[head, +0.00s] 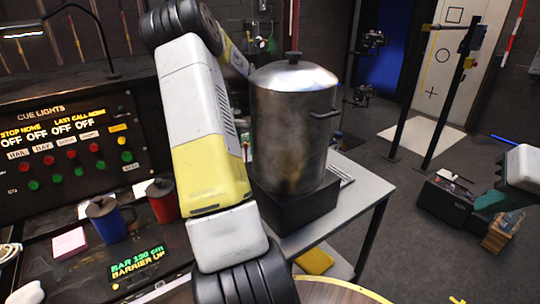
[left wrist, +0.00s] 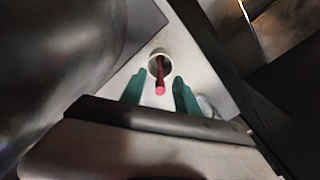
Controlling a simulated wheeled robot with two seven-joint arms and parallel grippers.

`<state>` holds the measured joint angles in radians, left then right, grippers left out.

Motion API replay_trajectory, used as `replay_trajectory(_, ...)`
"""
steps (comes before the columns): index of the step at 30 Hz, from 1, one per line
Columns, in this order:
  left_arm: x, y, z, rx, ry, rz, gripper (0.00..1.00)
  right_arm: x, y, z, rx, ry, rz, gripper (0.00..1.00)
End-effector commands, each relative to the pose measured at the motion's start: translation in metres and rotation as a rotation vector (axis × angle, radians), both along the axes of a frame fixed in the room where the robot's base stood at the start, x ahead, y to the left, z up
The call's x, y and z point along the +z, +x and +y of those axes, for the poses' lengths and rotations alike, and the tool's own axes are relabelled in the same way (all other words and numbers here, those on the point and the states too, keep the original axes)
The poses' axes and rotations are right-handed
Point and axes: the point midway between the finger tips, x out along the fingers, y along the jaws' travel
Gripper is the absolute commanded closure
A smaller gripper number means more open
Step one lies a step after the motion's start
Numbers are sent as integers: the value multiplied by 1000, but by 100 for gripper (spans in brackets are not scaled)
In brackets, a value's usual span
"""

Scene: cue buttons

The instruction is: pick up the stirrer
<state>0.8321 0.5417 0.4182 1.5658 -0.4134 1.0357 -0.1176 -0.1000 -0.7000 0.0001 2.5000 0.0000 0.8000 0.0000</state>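In the left wrist view a thin red stick with a brighter red end, which looks like the stirrer (left wrist: 160,86), stands tilted in a small white round cup (left wrist: 153,58). My left gripper (left wrist: 160,79) is open, its two green fingers apart on either side of the stick's end. I cannot tell whether they touch it. In the head view my left arm reaches up and behind the big metal pot, so its gripper, the cup and the stirrer are hidden there. My right gripper (head: 493,201) shows partly at the right edge, with teal finger parts; its opening is unclear.
The large lidded metal pot (head: 292,125) stands on a dark base on the grey table (head: 362,188). At left are a cue lights panel (head: 70,150), a blue mug (head: 107,222), a red mug (head: 162,203) and a pink pad (head: 68,244).

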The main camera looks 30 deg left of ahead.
Motion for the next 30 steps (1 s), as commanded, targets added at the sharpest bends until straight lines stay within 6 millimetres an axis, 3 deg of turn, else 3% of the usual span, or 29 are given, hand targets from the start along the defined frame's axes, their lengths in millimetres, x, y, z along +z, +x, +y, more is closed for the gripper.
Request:
replay_trajectory(4, 0, 0, 0, 0, 0, 0, 64, 0, 0, 0, 0, 0, 0, 100)
replay_trajectory(9, 1, 0, 0, 0, 0, 0, 98, 0, 0, 0, 0, 0, 0, 100)
replay_trajectory(10, 1, 0, 0, 0, 0, 0, 100, 0, 0, 0, 0, 0, 0, 100)
replay_trajectory(23, 3, 0, 0, 0, 1, 0, 100, 0, 0, 0, 0, 0, 0, 100)
replay_trajectory(30, 25, 1, 0, 0, 2, -3, 100, 0, 0, 0, 0, 0, 0, 100)
